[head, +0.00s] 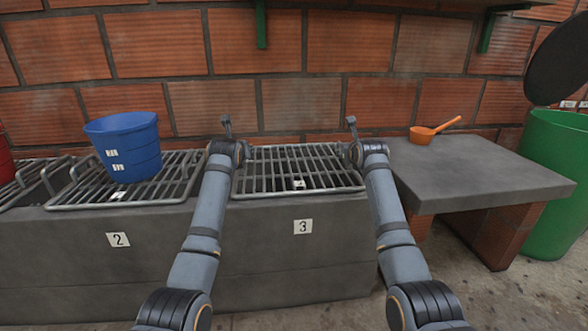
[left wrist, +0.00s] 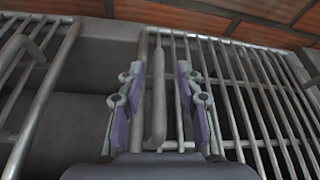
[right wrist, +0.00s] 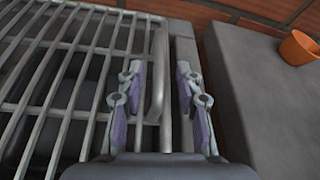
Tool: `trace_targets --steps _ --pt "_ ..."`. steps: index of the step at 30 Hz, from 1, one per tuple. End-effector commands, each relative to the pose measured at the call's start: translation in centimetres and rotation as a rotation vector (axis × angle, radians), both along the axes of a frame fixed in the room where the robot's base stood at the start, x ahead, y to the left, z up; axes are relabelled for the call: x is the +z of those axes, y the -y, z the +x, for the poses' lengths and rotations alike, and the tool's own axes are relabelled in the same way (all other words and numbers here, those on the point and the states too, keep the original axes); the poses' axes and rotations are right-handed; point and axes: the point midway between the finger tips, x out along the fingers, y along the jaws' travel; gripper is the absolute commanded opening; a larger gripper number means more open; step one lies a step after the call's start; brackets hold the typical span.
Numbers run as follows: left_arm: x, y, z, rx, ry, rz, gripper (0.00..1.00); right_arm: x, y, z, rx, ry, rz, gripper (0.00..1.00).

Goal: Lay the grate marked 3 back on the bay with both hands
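The grate marked 3 (head: 275,180) is a grey barred frame lying level over the bay marked 3 (head: 320,240), between my arms. It carries a small white tag. My left gripper (head: 227,125) is at its left end. In the left wrist view the fingers (left wrist: 160,95) stand apart on either side of the grate's left handle (left wrist: 157,100). My right gripper (head: 352,127) is at its right end. In the right wrist view its fingers (right wrist: 158,90) are apart around the right handle (right wrist: 157,75). My wrists hide both handles in the head view.
A blue bucket (head: 130,148) stands on the grate of bay 2 (head: 175,183) to the left. A grey slab (head: 475,172) with an orange ladle (head: 425,135) is close on the right. A green bin (head: 555,190) stands beyond. A brick wall (head: 330,60) closes the back.

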Motion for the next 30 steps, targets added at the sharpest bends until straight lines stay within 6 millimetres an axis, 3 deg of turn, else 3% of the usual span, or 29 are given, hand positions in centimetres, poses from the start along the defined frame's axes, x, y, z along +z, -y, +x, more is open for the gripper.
trace_targets --steps 9,15,24,30 --pt "2.5 0.4 -6.3 0.000 0.001 -0.002 0.35 0.0 0.0 0.0 0.000 0.000 0.000 0.35" --pt "3.5 0.5 -8.9 -0.001 0.000 -0.001 0.35 0.0 0.0 0.0 0.000 0.000 0.000 0.35" --pt "3.7 0.5 -9.4 0.000 -0.001 -0.001 0.35 0.2 0.0 -0.3 0.000 0.001 0.000 0.35" --pt "3.7 0.5 -9.4 0.000 -0.001 -0.001 0.35 1.1 0.2 -2.9 0.000 0.002 0.000 0.35"
